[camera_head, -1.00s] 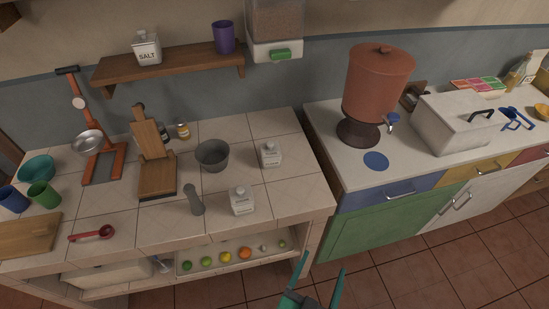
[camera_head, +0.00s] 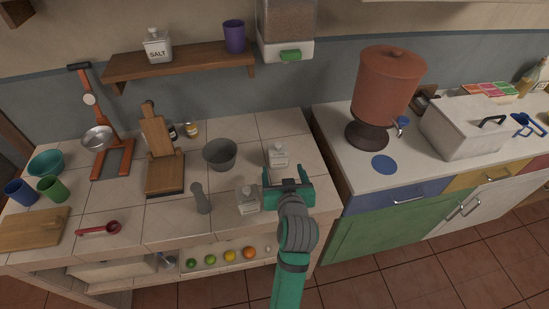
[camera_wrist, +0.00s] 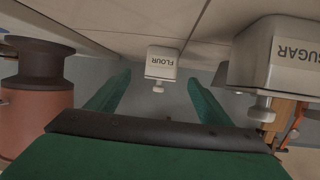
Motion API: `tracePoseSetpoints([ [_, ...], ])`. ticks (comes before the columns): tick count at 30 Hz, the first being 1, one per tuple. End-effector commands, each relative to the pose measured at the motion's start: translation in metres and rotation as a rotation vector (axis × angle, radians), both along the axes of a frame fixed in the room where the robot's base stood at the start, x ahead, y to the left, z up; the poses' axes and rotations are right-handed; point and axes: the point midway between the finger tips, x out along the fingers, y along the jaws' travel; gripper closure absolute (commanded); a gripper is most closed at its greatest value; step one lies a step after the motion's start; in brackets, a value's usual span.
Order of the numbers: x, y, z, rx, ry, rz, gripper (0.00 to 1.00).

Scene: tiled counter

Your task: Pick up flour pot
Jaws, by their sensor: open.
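The flour pot (camera_head: 277,154) is a small white square pot with a knobbed lid, at the right of the tiled counter. In the wrist view it shows upside down (camera_wrist: 161,65), with its FLOUR label readable, framed between my fingers and beyond their tips. My gripper (camera_head: 287,178) is open and empty, in front of the flour pot in the head view. Its green fingers also show in the wrist view (camera_wrist: 158,84). The gripper overlaps the pot's lower part in the head view; I see no contact.
A similar sugar pot (camera_head: 247,201) stands close by, left of my gripper, and looms large in the wrist view (camera_wrist: 282,60). A grey bowl (camera_head: 220,155) and a grey shaker (camera_head: 201,198) stand further left. A red dispenser (camera_head: 388,85) stands on the right-hand counter.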

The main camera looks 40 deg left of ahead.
Motion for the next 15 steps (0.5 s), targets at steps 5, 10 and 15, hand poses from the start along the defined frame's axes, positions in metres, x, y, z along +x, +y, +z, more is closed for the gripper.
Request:
tracePoseSetpoints([
  [5, 0.008, 0.013, 0.0, -0.01, 0.003, 0.023, 0.27],
  [10, 0.025, 0.029, -0.01, -0.01, 0.003, 0.022, 0.27],
  [15, 0.036, 0.04, -0.017, -0.009, 0.002, 0.02, 0.27],
])
